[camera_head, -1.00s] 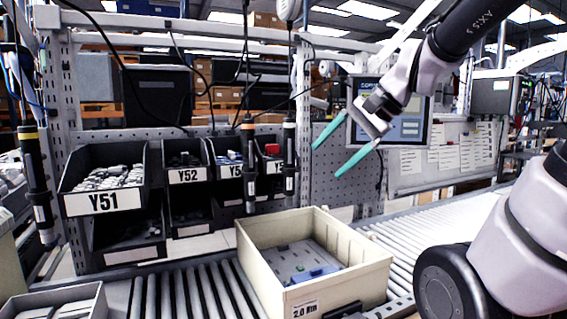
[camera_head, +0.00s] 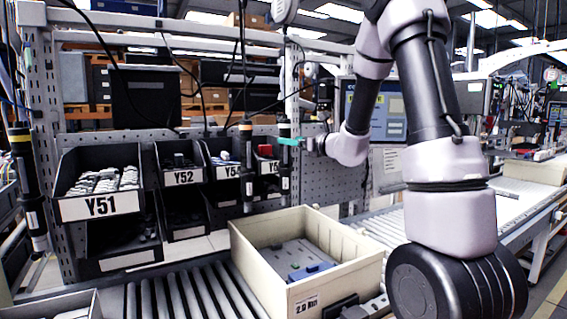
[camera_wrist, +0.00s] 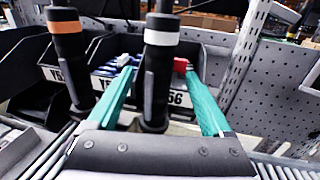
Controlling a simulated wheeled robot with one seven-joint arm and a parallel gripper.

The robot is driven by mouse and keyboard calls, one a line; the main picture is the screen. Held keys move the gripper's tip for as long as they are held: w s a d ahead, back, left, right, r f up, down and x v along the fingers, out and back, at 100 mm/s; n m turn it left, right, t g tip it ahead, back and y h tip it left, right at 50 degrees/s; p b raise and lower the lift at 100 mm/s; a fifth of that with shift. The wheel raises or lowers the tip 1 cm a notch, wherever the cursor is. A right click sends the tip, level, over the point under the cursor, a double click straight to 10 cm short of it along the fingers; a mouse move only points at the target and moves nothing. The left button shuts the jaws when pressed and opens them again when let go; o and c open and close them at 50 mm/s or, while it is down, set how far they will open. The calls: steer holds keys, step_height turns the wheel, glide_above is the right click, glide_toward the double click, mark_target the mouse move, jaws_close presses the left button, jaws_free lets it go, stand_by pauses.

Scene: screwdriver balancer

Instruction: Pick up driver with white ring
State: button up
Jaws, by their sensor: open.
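The driver with the white ring (camera_wrist: 161,38) hangs upright, dark-bodied, in the middle of the wrist view. In the head view it (camera_head: 284,178) hangs in front of the bins, partly covered by my gripper. My gripper (camera_wrist: 158,70) is open, with one teal finger on each side of this driver in the wrist view; gaps show between the fingers and its body. In the head view my gripper (camera_head: 290,142) is seen from the side at the driver's upper part. Whether a finger touches the driver cannot be told.
A driver with an orange ring (camera_wrist: 68,62) hangs close on the left; it also shows in the head view (camera_head: 247,170). A yellow-ringed driver (camera_head: 22,165) hangs at far left. Labelled bins (camera_head: 100,207) stand behind. A beige crate (camera_head: 352,272) sits on the rollers below.

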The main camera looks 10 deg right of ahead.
steer(key=x, duration=0.7)
steer(key=shift+a, duration=0.2)
steer(key=shift+w, duration=0.1)
jaws_close()
stand_by(1.1)
